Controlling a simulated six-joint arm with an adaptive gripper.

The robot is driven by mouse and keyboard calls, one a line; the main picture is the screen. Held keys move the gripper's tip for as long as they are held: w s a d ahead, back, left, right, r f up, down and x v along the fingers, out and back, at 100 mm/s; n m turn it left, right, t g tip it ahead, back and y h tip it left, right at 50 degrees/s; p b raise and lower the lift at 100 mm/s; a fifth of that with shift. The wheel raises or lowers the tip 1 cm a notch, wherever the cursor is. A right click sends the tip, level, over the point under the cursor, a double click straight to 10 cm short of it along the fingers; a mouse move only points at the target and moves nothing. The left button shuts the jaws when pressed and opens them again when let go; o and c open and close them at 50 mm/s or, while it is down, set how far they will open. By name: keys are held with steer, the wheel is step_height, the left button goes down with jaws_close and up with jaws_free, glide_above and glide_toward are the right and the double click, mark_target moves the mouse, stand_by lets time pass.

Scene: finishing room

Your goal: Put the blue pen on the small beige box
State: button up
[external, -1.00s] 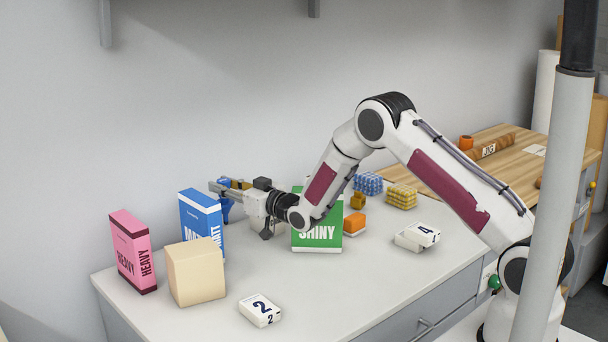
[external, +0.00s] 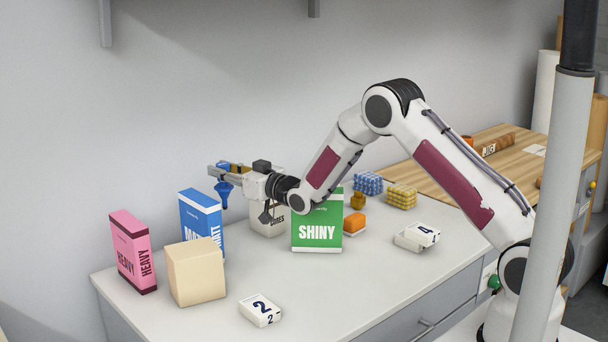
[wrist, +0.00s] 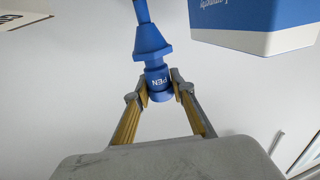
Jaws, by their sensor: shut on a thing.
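In the wrist view the blue pen (wrist: 152,45), marked "PEN", sits between the yellow-padded fingers (wrist: 160,92) of my gripper. The small beige box (external: 196,272) stands near the front left of the counter, closer to the camera than my gripper. Its top is bare.
A pink box (external: 133,252) stands left of the beige box, and a blue and white box (external: 202,218) behind it. A green "SHINY" box (external: 317,232) stands right. A white box marked 2 (external: 260,310) lies in front. Counter (external: 340,295) between is clear.

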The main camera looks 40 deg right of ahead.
steer(key=shift+r, duration=0.15)
step_height(320, 180, up, 18)
steer(key=s+a+n+g+y, duration=0.35)
steer(key=s+a+y, duration=0.25)
steer(key=s+a, duration=1.2)
step_height(320, 180, down, 6)
steer(key=w+a, duration=0.2)
steer(key=shift+r+n+t, duration=0.25)
steer(key=shift+n+t, duration=0.2)
steer(key=shift+f, duration=0.1)
step_height(320, 180, down, 6)
steer(key=shift+f, duration=0.1)
steer(key=shift+f, duration=1.8)
